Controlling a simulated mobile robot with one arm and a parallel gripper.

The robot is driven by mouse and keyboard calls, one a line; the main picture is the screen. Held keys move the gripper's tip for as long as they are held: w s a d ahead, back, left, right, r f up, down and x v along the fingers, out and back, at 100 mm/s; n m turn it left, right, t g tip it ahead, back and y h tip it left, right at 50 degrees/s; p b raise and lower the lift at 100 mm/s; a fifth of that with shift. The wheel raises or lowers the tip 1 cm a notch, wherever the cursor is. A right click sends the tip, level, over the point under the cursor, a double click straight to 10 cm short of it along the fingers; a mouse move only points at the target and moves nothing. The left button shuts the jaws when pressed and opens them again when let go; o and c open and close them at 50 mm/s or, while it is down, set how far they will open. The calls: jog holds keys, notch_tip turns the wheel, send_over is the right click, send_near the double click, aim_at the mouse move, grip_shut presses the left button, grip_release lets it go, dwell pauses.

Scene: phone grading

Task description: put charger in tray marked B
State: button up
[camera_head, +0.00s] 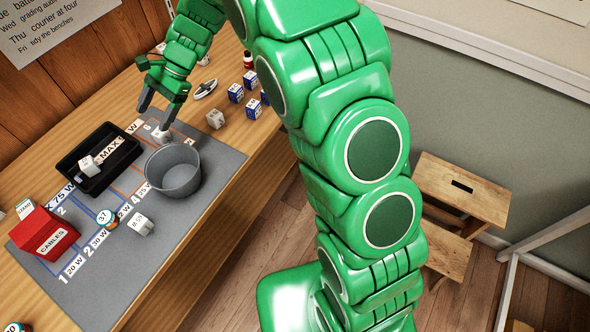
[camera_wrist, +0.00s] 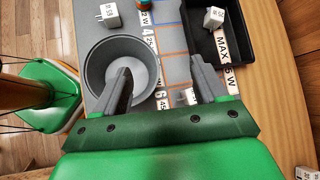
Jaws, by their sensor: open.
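A white block-shaped charger (camera_head: 162,134) stands on the grey mat just below my gripper (camera_head: 156,110), beside the grey bucket. Another white charger (camera_head: 140,224) stands on the mat at the front, and a third (camera_head: 88,166) lies in the black tray (camera_head: 116,165). In the wrist view my gripper (camera_wrist: 160,66) is open, its left finger over the bucket and its right finger near the tray. A white piece (camera_wrist: 190,96) shows partly hidden by the right finger. No letter B is readable on the tray.
The grey bucket (camera_head: 173,172) stands close beside my gripper. A red cables box (camera_head: 44,234) and a round item marked 37 (camera_head: 106,217) are on the mat. Blue boxes (camera_head: 236,92) and another white block (camera_head: 215,119) stand at the back right. A wooden step stool (camera_head: 462,188) is on the floor.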

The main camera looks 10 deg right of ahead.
jog(key=s+d+r+n+h, duration=0.1)
jog(key=s+d+r, duration=0.2)
jog(key=s+d, duration=0.25)
jog(key=s+d+r+n+t+h, duration=0.1)
jog(key=s+d+r+n+h, duration=0.15)
jog(key=s+d, duration=0.35)
jog(key=s+d+r+n+h, duration=0.1)
jog(key=s+d+r, duration=0.25)
jog(key=d, duration=0.45)
jog(key=s+d+n+h, duration=0.2)
jog(key=s+d, duration=0.5)
jog(key=s, duration=0.2)
jog(key=s+d+r+n+t+h, duration=0.1)
jog(key=s+d+n, duration=0.1)
jog(key=s+d, duration=0.6)
jog(key=shift+s+r+h, duration=0.15)
jog(key=shift+s+h, duration=0.2)
jog(key=shift+s, duration=0.85)
